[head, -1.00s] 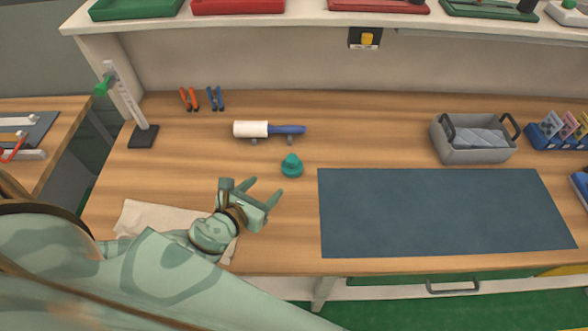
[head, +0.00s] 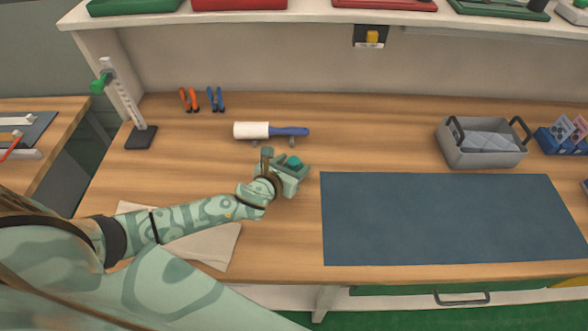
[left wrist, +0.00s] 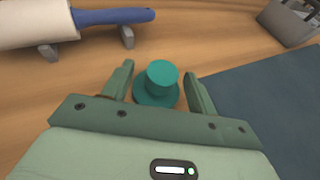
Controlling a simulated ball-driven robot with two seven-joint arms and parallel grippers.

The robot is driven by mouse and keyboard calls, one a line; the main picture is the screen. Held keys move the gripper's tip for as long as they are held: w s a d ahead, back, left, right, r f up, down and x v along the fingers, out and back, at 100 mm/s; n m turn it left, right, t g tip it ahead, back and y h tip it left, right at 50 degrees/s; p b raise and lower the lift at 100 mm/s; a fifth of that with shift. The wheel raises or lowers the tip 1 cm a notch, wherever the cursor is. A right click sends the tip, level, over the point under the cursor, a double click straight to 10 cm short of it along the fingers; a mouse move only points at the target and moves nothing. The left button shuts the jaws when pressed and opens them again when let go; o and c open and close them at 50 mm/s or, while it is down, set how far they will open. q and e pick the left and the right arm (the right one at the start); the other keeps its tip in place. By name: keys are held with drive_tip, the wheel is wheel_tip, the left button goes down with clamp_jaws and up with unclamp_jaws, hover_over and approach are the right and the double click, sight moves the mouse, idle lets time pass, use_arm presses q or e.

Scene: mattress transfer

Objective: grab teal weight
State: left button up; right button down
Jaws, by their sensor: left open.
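The teal weight (head: 294,161) stands upright on the wooden table, left of the dark blue mat. In the left wrist view the teal weight (left wrist: 161,80) shows a round knob over a wider base. My left gripper (head: 293,167) is at the weight, and its hand hides the weight's lower part in the head view. In the left wrist view the left gripper (left wrist: 160,88) is open, with one finger on each side of the weight and small gaps visible. My right gripper is not in view.
A lint roller (head: 270,131) with a blue handle rests on supports just behind the weight. The dark blue mat (head: 450,220) lies to the right. A grey basket (head: 482,145) stands at the back right. A beige cloth (head: 215,243) lies under my left arm.

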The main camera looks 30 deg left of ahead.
use_arm(q)
drive_tip(key=shift+w+f, duration=0.35)
drive_tip(key=shift+w, duration=0.2)
drive_tip(key=shift+s+r, duration=0.1)
drive_tip(key=shift+c, duration=0.4)
clamp_jaws()
